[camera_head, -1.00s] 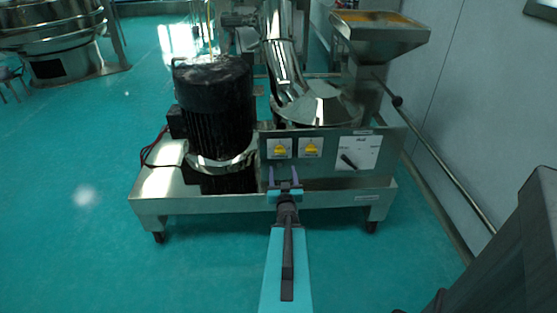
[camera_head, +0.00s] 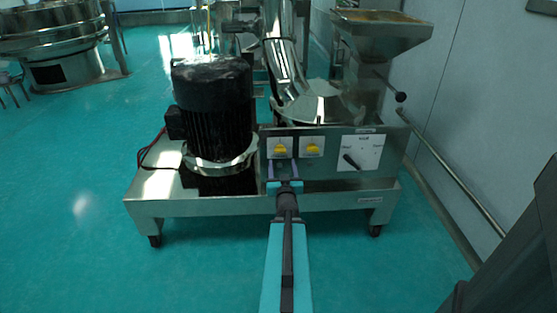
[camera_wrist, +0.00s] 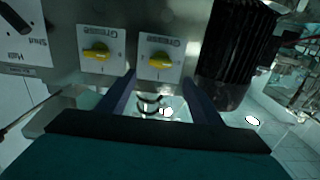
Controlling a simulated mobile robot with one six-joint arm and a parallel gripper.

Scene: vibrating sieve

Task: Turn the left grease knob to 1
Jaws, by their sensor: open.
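The left grease knob (camera_head: 280,149) is a yellow knob on a white square plate on the machine's grey front panel. In the wrist view, which shows the panel upside down, this knob (camera_wrist: 160,61) is the right one of the pair and lies crosswise. The right grease knob (camera_head: 312,148) is a matching yellow knob beside it, at left in the wrist view (camera_wrist: 96,53). My gripper (camera_head: 283,167) is open and empty, in front of and just below the left knob. In the wrist view its fingers (camera_wrist: 158,80) sit either side of the left plate's lower edge, apart from the knob.
A black motor (camera_head: 212,110) stands left of the panel. A black lever switch (camera_head: 351,161) on a white plate is at right. The steel base frame (camera_head: 235,206) runs under the panel. A bar with a black ball end (camera_head: 400,97) juts out at upper right.

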